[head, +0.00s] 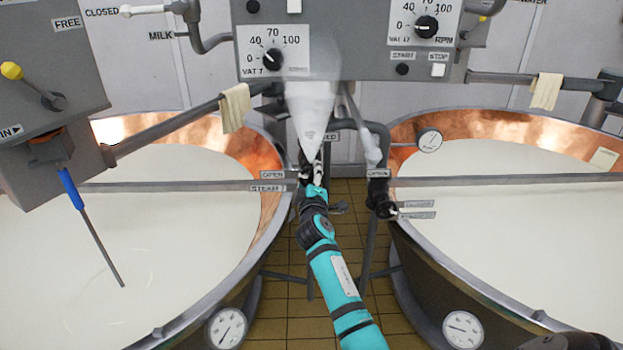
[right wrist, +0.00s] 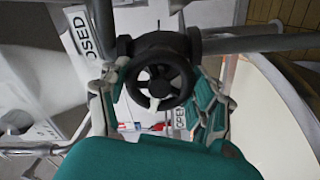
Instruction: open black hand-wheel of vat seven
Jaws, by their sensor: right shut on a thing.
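The black hand-wheel (right wrist: 159,85) fills the middle of the right wrist view, on a dark valve body and pipe. A pale mark shows on its lower left part. A CLOSED label (right wrist: 86,36) lies to its upper left and an OPEN label (right wrist: 180,112) to its lower right. My right gripper (right wrist: 160,88) is shut on the wheel, with a finger on either side of its rim. In the head view the right gripper (head: 312,172) is at the pipe end by the STEAM 7 label (head: 267,188) and mostly hides the wheel. My left gripper is out of view.
A white plume (head: 312,105) hangs just above the right gripper. Milk-filled copper vats stand left (head: 272,165) and right (head: 470,125). A second black valve (head: 380,195) is to the right. The grey control box (head: 345,62) is above. Tiled floor shows between the vats.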

